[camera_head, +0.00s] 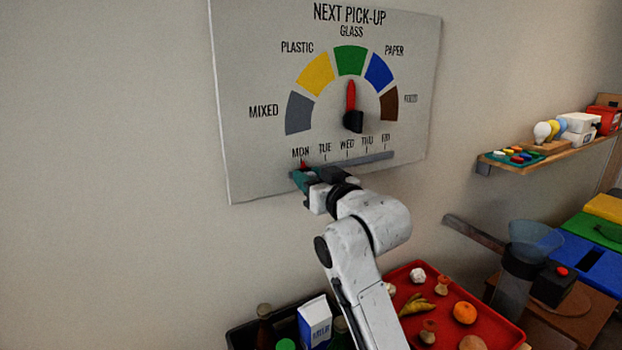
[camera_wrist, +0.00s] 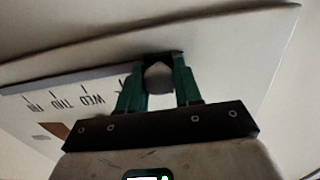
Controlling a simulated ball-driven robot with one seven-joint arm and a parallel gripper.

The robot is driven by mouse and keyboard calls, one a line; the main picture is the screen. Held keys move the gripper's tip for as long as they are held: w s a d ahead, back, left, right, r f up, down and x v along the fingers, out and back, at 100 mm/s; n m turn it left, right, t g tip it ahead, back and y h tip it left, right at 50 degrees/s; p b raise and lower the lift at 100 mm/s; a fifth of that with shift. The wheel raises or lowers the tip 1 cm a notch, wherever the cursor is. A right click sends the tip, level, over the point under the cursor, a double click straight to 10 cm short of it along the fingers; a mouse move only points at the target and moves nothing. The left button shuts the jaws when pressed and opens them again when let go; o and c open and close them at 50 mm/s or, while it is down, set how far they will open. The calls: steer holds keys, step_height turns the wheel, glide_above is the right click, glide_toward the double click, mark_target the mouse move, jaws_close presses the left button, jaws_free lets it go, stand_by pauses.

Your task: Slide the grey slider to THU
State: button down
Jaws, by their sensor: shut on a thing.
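The wall board (camera_head: 240,150) is titled NEXT PICK-UP. Along its lower edge runs a grey slider track (camera_head: 375,158) under the day labels MON, TUE, WED, THU and FRI. A small red pointer (camera_head: 304,164) stands just under MON at the left end. My gripper (camera_head: 303,178) is at that end of the track, and its teal fingers hide the knob in the head view. In the wrist view, the grey slider (camera_wrist: 158,80) shows as a pale grey knob between the two teal fingers, which are shut on it. The THU label (camera_head: 367,141) is to the right of my gripper.
A dial with a red pointer (camera_head: 351,95) is above the track and points at the green GLASS segment. A red tray (camera_head: 400,272) with food items and a dark crate with a milk carton (camera_head: 315,322) lie below. A wooden shelf (camera_head: 545,155) is at the right.

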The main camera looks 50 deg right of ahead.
steer(key=s+d, duration=0.1)
steer(key=d, duration=0.4)
steer(key=s+d, duration=0.2)
steer(key=d, duration=0.4)
steer(key=s+d+b, duration=0.1)
steer(key=s+d, duration=0.1)
steer(key=d, duration=0.4)
steer(key=shift+d, duration=0.15)
steer(key=c, duration=0.8)
jaws_free()
steer(key=shift+c, duration=0.2)
steer(key=b, duration=0.2)
glide_toward(368, 159)
steer(key=v, duration=0.4)
steer(key=shift+s, duration=0.2)
